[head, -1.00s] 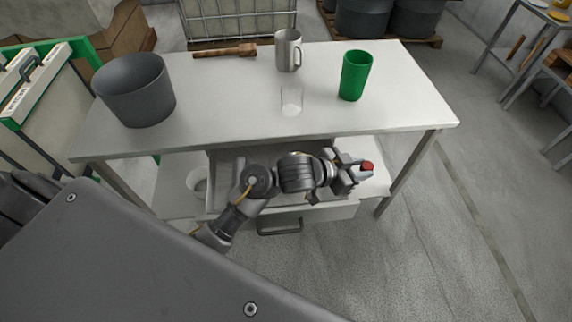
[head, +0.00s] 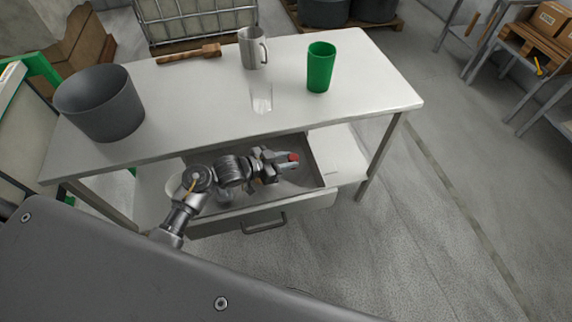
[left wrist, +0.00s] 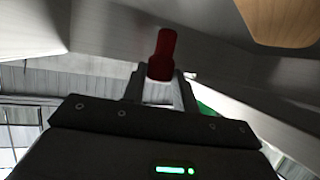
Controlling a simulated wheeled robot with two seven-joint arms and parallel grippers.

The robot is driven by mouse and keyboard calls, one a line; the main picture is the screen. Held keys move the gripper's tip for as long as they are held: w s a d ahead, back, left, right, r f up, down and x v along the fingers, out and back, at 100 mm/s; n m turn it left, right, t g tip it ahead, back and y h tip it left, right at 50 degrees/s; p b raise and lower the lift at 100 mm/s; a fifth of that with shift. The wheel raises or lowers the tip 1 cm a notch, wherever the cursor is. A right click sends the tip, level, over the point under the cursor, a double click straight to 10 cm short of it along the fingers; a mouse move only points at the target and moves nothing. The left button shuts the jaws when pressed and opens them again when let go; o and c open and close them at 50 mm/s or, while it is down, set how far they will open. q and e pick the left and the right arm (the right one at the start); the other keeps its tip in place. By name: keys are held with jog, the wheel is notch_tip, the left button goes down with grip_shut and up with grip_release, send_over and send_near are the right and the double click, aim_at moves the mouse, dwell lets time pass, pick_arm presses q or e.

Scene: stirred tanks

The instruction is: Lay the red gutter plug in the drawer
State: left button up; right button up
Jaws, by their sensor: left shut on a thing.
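My left gripper (head: 287,161) is shut on the red gutter plug (head: 294,157) and holds it at its fingertips. In the left wrist view the red plug (left wrist: 162,56) stands between the two fingers (left wrist: 160,88). The drawer (head: 318,198) is pulled out under the table, with a handle on its front. My left gripper and the plug are over the right part of the open drawer, below the tabletop level. My left forearm hides part of the drawer's inside. My right gripper does not show.
The white table (head: 200,100) carries a dark grey bucket (head: 101,108), a wooden mallet (head: 190,54), a metal mug (head: 252,48), a clear glass (head: 262,98) and a green cup (head: 320,67). A lower shelf (head: 338,155) lies right of the drawer.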

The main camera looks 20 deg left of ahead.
pick_arm(q)
notch_tip(320, 180, down, 2)
jog(key=shift+f, duration=0.45)
jog(key=shift+f, duration=0.15)
jog(key=o, duration=1)
jog(key=shift+c, duration=0.2)
